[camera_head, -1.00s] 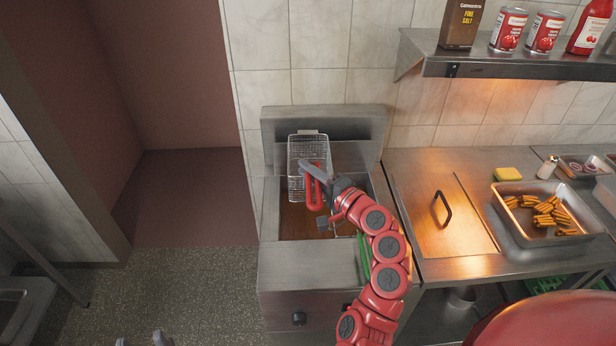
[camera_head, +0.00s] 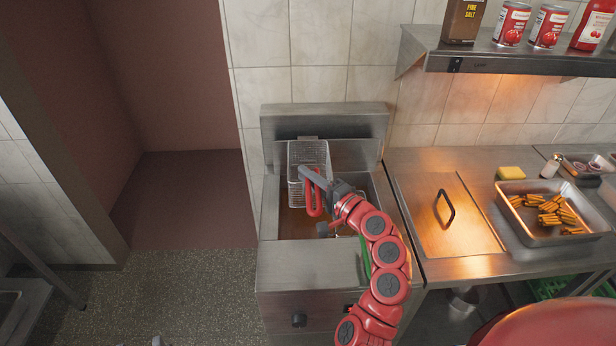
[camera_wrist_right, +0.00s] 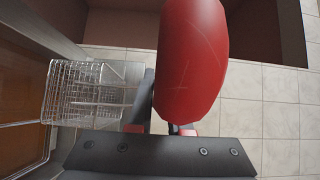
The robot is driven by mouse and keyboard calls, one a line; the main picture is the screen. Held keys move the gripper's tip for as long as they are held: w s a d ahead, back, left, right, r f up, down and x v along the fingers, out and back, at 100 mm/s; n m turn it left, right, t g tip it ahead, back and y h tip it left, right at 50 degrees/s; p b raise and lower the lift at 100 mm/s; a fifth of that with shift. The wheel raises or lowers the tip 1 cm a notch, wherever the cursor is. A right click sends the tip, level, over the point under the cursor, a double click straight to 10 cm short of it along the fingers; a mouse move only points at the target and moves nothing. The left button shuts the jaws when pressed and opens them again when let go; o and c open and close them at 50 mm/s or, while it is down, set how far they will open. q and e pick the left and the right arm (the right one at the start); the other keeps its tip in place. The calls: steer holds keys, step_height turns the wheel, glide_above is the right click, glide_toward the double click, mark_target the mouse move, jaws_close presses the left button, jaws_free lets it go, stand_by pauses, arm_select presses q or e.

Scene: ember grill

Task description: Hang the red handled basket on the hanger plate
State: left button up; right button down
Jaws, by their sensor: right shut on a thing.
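The wire basket (camera_head: 308,158) with a red handle (camera_head: 314,195) is over the left half of the fryer, close to its raised metal back. My right gripper (camera_head: 312,180) is shut on the red handle. The red handle fills the middle of the right wrist view (camera_wrist_right: 190,60), with the wire mesh (camera_wrist_right: 85,95) to its left. The hanger plate is likely the upright back panel of the fryer (camera_head: 325,122); whether the basket touches it I cannot tell.
A green handle (camera_head: 365,258) shows beside my right arm at the fryer's right half. A metal counter with a lidded well (camera_head: 440,225) and a tray of fries (camera_head: 515,225) lies to the right. A shelf (camera_head: 500,58) with cans hangs above.

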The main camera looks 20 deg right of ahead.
steer(key=shift+f+b, duration=0.3)
steer(key=shift+f, duration=0.05)
steer(key=c, duration=0.8)
jaws_free()
steer(key=shift+r, duration=0.1)
steer(key=shift+o, duration=0.2)
steer(key=shift+s, duration=0.1)
steer(key=shift+s+d, duration=0.15)
steer(key=shift+s, duration=0.1)
steer(key=b+v, duration=0.1)
steer(key=v, duration=1.5)
steer(key=shift+s+d, duration=0.2)
steer(key=shift+s, duration=0.1)
